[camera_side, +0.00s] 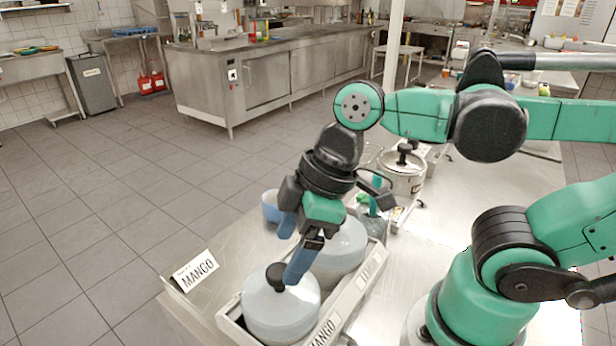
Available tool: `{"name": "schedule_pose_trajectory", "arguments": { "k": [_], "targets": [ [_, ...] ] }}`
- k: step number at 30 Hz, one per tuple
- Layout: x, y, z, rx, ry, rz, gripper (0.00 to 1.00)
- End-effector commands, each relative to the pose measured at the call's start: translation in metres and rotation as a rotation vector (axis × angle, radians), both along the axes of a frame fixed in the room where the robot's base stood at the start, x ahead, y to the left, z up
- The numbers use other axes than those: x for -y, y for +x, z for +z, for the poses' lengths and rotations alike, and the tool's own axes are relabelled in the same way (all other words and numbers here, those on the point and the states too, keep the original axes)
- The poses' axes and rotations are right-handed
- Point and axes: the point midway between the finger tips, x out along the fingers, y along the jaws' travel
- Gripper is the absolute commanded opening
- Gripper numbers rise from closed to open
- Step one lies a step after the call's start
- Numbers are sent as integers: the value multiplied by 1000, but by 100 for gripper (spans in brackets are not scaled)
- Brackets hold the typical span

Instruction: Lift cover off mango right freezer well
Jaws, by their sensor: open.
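A pale box with two wells (358,290) stands on the steel counter. A pale domed cover (262,313) with a black knob (276,278) sits over the near well, beside a MANGO label (323,333) on the box's rim. A second domed cover (343,250) sits over the far well, partly hidden behind my gripper; its rim label (372,266) is too small to read surely. My gripper (288,259) is open and empty, its blue fingers pointing down above the near cover. The lower fingertip appears right beside the near knob; I cannot tell whether it touches.
A MANGO card (195,270) stands on the counter left of the box. A blue bowl (271,206) is behind the box, and a lidded pot (403,170) stands further back. The counter (470,205) right of the pot is bare.

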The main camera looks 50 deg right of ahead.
Motion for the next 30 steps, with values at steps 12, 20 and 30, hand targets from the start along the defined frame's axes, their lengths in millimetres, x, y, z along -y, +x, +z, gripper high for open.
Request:
{"name": "schedule_pose_trajectory", "arguments": {
  "k": [12,20,30],
  "targets": [
    [-10,12,-37,3,0,-7,76],
    [-12,14,-46,3,-1,-9,76],
    [-12,14,-46,3,-1,-9,51]
  ]
}}
